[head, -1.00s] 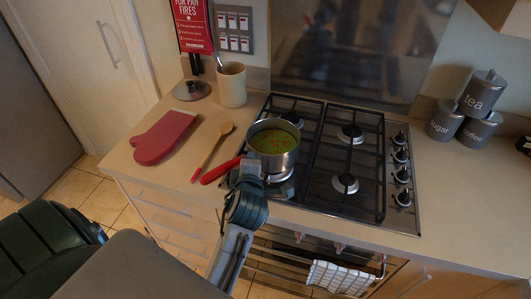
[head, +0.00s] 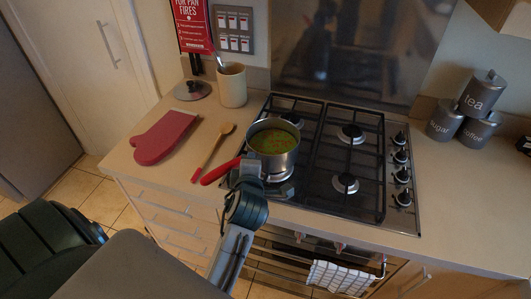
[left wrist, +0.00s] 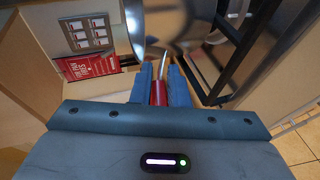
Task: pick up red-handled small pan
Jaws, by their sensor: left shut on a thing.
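The small pan (head: 272,160) is steel, with a red handle (head: 220,172) pointing left, and holds green soup with orange bits. It is upright at the front left burner of the hob; whether it touches the grate is hard to tell. My left gripper (head: 249,171) reaches up from below to the handle. In the left wrist view the gripper (left wrist: 160,88) is shut on the red handle (left wrist: 158,93), with the pan's side (left wrist: 134,22) above. My right gripper is not in view.
A wooden spoon (head: 212,153) and red oven mitt (head: 163,137) lie left of the hob (head: 318,185). A utensil pot (head: 231,86) and lid (head: 192,90) stand behind. Grey canisters (head: 478,128) stand at right. A checked towel (head: 340,277) hangs below on the oven rail.

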